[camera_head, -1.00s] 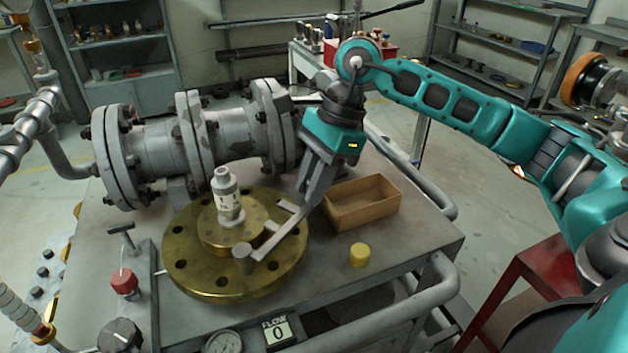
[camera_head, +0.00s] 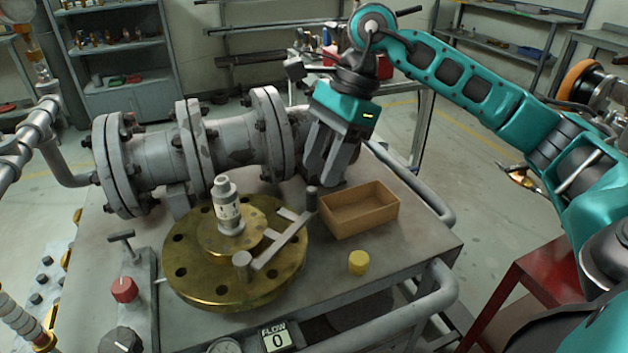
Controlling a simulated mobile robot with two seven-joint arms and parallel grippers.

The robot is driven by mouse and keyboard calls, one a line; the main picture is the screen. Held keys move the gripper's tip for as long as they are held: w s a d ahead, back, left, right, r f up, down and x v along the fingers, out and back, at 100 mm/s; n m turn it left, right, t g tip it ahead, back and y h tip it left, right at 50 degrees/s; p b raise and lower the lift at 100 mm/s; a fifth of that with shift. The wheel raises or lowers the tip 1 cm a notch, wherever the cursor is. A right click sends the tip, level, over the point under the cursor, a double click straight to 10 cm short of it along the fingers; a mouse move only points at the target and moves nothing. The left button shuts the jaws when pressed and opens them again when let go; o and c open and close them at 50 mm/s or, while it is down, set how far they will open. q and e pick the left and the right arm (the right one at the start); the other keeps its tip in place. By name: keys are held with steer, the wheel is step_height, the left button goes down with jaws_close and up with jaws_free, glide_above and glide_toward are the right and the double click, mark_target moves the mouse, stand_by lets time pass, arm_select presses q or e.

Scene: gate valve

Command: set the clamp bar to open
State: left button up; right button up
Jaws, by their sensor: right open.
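The clamp bar (camera_head: 283,243) is a grey bar lying across the right side of the round brass flange (camera_head: 195,287). A round post stands at its front end, and an upright knob (camera_head: 311,198) stands at its outer right end. Two short grey tabs show along its back side. My right gripper (camera_head: 325,178) is open and points down behind the knob, apart from it. No thing shows between its fingers. A white and grey cylinder (camera_head: 227,205) stands upright at the flange's middle. My left gripper is not in view.
An open brown box (camera_head: 360,209) sits right of the knob, close to my right gripper. A yellow cap (camera_head: 358,262) lies in front of it. Grey flanged pipework (camera_head: 160,149) runs behind the flange. A red knob (camera_head: 124,289) and a "FLOW 0" sign (camera_head: 277,338) are nearer.

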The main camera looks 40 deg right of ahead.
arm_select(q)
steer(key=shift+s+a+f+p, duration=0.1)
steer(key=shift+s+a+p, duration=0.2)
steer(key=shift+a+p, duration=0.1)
arm_select(e)
steer(key=v, duration=0.7)
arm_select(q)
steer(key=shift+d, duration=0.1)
arm_select(e)
steer(key=shift+r, duration=0.1)
